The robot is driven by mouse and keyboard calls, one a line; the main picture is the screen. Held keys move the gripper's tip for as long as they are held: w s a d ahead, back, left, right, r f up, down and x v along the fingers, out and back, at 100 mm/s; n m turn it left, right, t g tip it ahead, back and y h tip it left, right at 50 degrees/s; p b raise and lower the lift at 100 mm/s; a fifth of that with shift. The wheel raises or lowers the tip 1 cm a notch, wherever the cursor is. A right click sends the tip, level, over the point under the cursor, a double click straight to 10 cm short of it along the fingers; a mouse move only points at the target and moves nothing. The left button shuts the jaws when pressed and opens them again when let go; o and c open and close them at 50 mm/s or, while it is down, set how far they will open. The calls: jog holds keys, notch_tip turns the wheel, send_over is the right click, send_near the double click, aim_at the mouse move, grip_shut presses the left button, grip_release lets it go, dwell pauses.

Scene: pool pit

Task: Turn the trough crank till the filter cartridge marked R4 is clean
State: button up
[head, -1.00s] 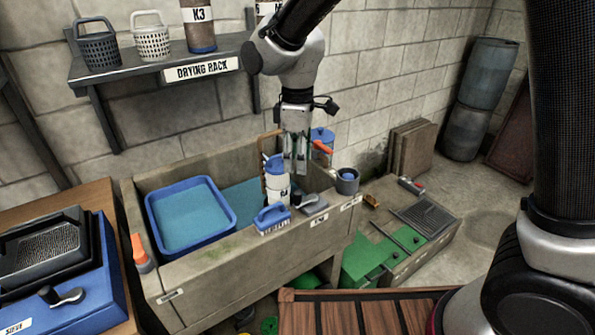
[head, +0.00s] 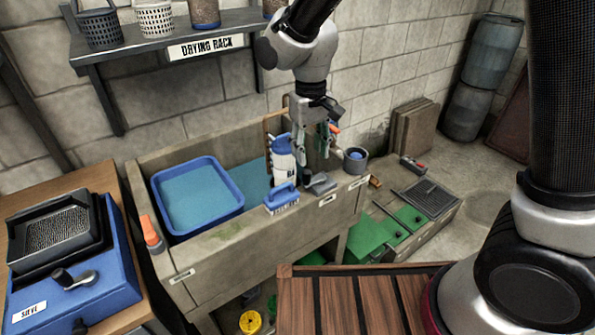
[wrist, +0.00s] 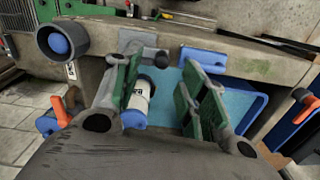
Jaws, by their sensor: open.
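The filter cartridge (head: 284,168), white with a blue top, stands upright in the trough (head: 230,238) near its front rim. It also shows in the wrist view (wrist: 139,97), with dark lettering too small to read surely. A small dark knob (wrist: 162,58), probably the trough crank's, shows beyond the cartridge in the wrist view; its arm is not clear. My gripper (head: 322,150) is open above the trough's right end, just right of the cartridge in the head view. In the wrist view its green-padded fingers (wrist: 166,92) are spread, the cartridge showing between them. I see no contact.
A blue basin (head: 236,205) sits in the trough's left part. A blue brush (head: 282,198) and a grey tool (head: 320,183) lie on the front rim, near a grey cup (head: 356,161). A blue sieve box (head: 75,275) with its own crank stands left. The drying rack (head: 160,46) hangs behind.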

aim_at(307, 170)
jog(key=m, duration=0.3)
jog(key=shift+f, duration=0.2)
jog(key=m, duration=0.4)
jog(key=shift+w+a+f, duration=0.1)
jog(key=shift+a+f, duration=0.05)
jog(key=shift+a, duration=0.1)
notch_tip(307, 170, down, 8)
jog(key=shift+r, duration=0.15)
grip_shut()
